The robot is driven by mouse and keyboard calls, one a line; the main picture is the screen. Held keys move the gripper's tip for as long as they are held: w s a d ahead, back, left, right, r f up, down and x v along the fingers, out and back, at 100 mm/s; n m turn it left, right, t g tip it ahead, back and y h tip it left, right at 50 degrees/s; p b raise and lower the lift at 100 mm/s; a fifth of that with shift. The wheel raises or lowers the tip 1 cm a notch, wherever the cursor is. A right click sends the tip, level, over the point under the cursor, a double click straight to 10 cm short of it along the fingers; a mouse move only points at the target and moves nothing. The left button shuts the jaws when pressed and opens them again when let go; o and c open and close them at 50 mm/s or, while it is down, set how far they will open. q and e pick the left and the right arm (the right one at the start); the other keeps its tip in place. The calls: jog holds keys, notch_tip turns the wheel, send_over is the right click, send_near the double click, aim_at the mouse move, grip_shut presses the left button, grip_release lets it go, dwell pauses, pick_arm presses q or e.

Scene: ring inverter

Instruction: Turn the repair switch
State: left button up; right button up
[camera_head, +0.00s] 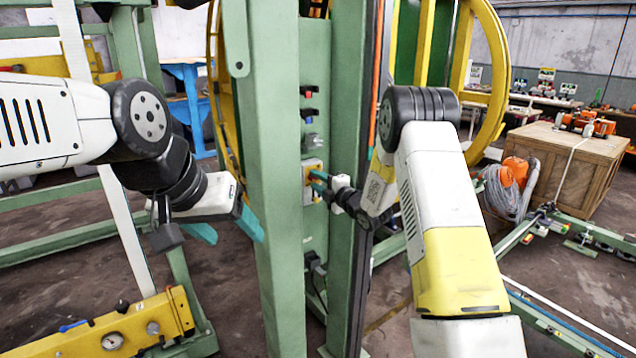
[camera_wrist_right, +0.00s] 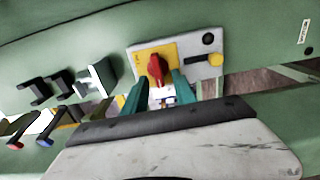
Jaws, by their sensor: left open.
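The repair switch appears to be a red knob (camera_wrist_right: 157,69) on a yellow and grey plate (camera_wrist_right: 205,70). In the head view this plate (camera_head: 307,168) is on the green column, with the knob mostly hidden by my gripper. My right gripper (camera_head: 319,181) is at the plate. In the right wrist view its two teal fingers (camera_wrist_right: 160,84) are apart, one on each side of the knob's lower end. I cannot tell whether they touch it. My left gripper (camera_head: 228,229) is open and empty, left of the green column and away from the switch.
Black and grey switches (camera_head: 310,115) sit above the plate on the same column. A yellow button (camera_wrist_right: 215,60) and a black knob (camera_wrist_right: 208,39) are beside the red knob. A yellow beam with gauges (camera_head: 112,340) is at the lower left. A wooden crate (camera_head: 555,160) stands at the right.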

jog(key=v, duration=0.7)
jog(key=shift+s+d, duration=0.25)
jog(key=shift+s, duration=0.05)
